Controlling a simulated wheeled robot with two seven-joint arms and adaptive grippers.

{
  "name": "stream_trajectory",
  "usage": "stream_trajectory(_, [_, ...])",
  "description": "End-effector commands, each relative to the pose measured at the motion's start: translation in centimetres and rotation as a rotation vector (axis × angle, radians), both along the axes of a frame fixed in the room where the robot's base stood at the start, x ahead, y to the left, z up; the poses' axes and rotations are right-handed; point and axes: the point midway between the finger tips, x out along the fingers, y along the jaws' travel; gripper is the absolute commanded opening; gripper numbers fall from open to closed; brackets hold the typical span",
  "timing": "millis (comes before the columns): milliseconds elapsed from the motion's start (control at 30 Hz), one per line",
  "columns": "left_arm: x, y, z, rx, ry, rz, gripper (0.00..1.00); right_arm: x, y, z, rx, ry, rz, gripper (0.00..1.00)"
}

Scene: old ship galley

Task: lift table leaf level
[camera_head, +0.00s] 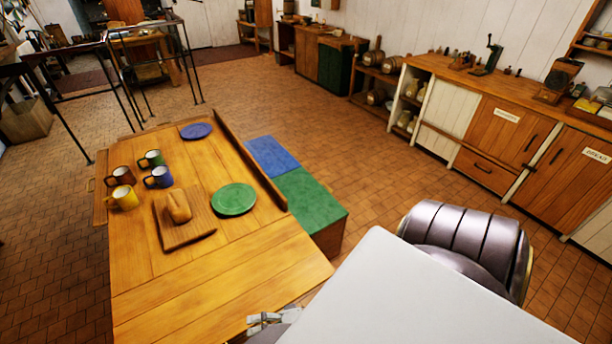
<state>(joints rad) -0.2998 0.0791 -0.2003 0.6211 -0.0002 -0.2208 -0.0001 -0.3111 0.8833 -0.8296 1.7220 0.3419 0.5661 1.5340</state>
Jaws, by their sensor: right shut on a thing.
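The wooden table (220,171) runs away from me on the left, with raised rails along its sides. Its near part, the plain plank leaf (190,285), has no rail and looks roughly in line with the rest of the top. My right gripper (262,321) is at the leaf's near edge, low in the picture, shut on that edge; the fingers are partly hidden by my own arm. The underside of the leaf and any support below are hidden. My left gripper is not in view.
On the table are several mugs (124,197), a blue plate (196,131), a green plate (233,199) and bread (179,207) on a cutting board (190,234). A bench with blue and green cushions (310,203) stands right of the table. Cabinets (497,140) line the right wall.

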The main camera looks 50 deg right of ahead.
Motion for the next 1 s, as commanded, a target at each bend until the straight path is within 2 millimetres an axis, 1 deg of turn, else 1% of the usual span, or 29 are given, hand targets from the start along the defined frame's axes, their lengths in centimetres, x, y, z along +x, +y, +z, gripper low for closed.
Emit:
stream_trajectory(33, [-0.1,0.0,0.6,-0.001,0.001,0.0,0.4,-1.7,-0.4,1.0,0.012,-0.011,0.023,0.69])
stream_trajectory(67, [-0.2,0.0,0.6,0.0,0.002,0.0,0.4,-1.8,-0.5,1.0,0.012,-0.011,0.023,0.65])
stream_trajectory(100, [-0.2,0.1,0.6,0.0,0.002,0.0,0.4,-1.8,-0.6,1.1,0.013,-0.01,0.023,0.64])
stream_trajectory(267, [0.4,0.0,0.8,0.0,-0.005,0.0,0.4,-1.9,-1.1,1.2,0.016,-0.014,0.019,0.65])
stream_trajectory(367, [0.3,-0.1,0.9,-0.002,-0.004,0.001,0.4,-2.0,-1.5,1.3,0.016,-0.015,0.018,0.67])
stream_trajectory(433, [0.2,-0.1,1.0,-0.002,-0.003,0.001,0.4,-2.1,-1.7,1.4,0.018,-0.017,0.017,0.66])
stream_trajectory(500, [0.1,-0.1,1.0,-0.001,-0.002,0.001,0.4,-2.2,-1.9,1.4,0.019,-0.017,0.016,0.6])
stream_trajectory(533, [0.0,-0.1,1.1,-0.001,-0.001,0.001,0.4,-2.3,-2.0,1.4,0.019,-0.017,0.016,0.55])
stream_trajectory(567, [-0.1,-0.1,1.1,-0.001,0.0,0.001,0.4,-2.4,-2.1,1.4,0.02,-0.016,0.014,0.47])
stream_trajectory(600, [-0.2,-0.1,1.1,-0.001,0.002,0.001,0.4,-2.5,-2.2,1.3,0.018,-0.015,0.014,0.34])
stream_trajectory(633, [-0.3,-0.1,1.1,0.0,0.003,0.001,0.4,-2.6,-2.3,1.3,0.018,-0.013,0.014,0.32])
stream_trajectory(767, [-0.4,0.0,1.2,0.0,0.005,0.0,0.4,-2.9,-2.8,1.2,0.016,-0.011,0.013,0.32])
stream_trajectory(1000, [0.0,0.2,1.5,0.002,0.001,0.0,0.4,-3.6,-3.7,1.1,0.015,-0.007,0.012,0.32])
